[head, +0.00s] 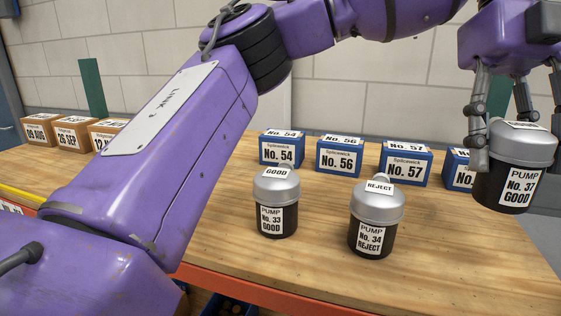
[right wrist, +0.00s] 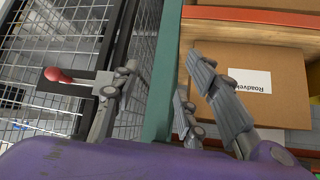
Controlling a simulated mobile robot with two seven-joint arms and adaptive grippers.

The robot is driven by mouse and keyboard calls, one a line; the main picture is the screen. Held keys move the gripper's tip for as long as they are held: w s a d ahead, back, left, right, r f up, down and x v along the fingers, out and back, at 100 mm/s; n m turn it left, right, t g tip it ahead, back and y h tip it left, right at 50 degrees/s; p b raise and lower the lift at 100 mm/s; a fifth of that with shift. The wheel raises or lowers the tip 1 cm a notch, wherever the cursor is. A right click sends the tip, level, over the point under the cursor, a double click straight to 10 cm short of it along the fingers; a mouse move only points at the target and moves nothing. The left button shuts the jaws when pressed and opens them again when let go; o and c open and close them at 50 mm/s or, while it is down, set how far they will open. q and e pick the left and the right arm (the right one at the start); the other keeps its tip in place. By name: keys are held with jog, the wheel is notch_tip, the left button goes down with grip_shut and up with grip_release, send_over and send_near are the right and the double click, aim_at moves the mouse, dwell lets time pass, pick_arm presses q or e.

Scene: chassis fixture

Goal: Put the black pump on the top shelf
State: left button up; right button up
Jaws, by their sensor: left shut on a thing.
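My left gripper (head: 517,115) is shut on the pump No. 37 (head: 507,190), labelled GOOD, black below with a silver top. It holds this pump upright, in front of the blue boxes at the far right of the head view. Two similar pumps stand upright on the wooden bench: No. 33 (head: 276,205), labelled GOOD, and No. 34 (head: 376,222), labelled REJECT. My right gripper (right wrist: 160,85) is open and empty in the right wrist view, its fingers spread. No top shelf can be made out in the head view.
Blue Splicewick boxes (head: 338,157) stand in a row behind the pumps. Brown dated boxes (head: 73,132) are at the far left. The right wrist view shows a wire fence (right wrist: 50,35), a red knob (right wrist: 57,75), a green post (right wrist: 164,75) and a shelved carton (right wrist: 270,105).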

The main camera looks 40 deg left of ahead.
aim_at(495, 192)
pick_arm(q)
jog(key=shift+w+r, duration=0.15)
jog(key=shift+s+r, duration=0.1)
jog(key=shift+s, duration=0.45)
jog(key=f, duration=0.6)
jog(key=shift+w+f, duration=0.1)
jog(key=shift+w, duration=0.15)
notch_tip(495, 192, down, 4)
jog(key=shift+s+r+p, duration=0.15)
jog(key=shift+r+p, duration=0.1)
jog(key=shift+p, duration=0.05)
jog(key=shift+f, duration=0.15)
jog(key=o, duration=1.7)
pick_arm(e)
jog(key=shift+s+r, duration=0.1)
jog(key=shift+r, duration=0.1)
